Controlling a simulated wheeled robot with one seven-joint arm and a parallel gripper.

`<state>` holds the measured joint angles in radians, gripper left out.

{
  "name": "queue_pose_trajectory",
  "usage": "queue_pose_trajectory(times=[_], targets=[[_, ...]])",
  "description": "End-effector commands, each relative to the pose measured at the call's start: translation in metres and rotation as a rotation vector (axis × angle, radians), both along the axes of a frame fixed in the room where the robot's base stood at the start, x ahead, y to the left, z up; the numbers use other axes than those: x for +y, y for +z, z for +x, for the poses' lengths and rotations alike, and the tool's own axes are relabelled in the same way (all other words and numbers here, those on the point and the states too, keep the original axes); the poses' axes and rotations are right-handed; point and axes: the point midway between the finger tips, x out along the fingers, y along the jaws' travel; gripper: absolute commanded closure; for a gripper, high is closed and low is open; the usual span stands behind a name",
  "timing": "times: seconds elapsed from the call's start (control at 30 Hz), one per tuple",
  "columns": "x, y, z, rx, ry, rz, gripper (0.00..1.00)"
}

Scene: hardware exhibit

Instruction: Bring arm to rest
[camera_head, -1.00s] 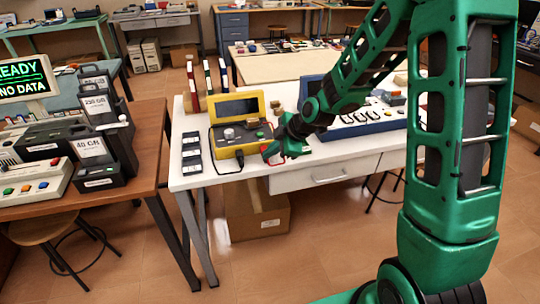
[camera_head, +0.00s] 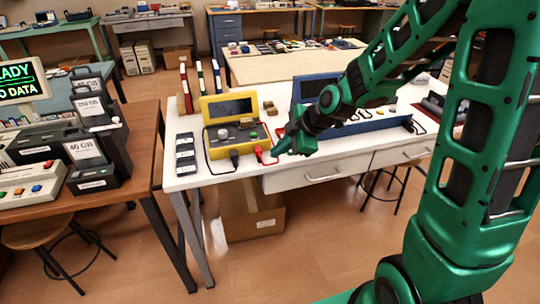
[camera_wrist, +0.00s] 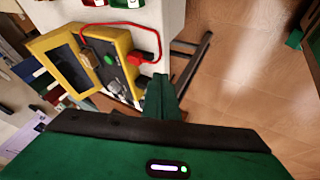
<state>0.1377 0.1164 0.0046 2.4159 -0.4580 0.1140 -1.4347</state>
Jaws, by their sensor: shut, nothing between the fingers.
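My gripper (camera_head: 280,148) is green and sits at the end of my green arm, over the front edge of the white table (camera_head: 330,155). In the wrist view its fingers (camera_wrist: 160,97) are together and hold nothing. A yellow device (camera_head: 218,144) with a dark screen stands on the table, just left of my gripper, with a gap between them. A black plug and a red plug (camera_head: 259,154) are at its front right. In the wrist view the yellow device (camera_wrist: 50,44) lies at upper left, with the red plug (camera_wrist: 135,58) and its red cable near the fingers.
A blue device (camera_head: 375,125) stands behind my arm on the same table. Dark cards (camera_head: 185,155) lie left of the yellow device. A brown table (camera_head: 135,165) with black battery-like units is at left. A cardboard box (camera_head: 255,215) sits under the white table. Open floor lies in front.

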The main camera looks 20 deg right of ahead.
Motion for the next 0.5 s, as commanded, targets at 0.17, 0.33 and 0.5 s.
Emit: queue_pose_trajectory(times=[0.17,0.33,0.5], targets=[[-0.007,0.016,-0.009,-0.002,0.000,0.000,1.00],[-0.010,0.022,-0.012,-0.001,0.000,0.000,1.00],[-0.022,0.023,-0.021,0.036,-0.055,-0.001,1.00]])
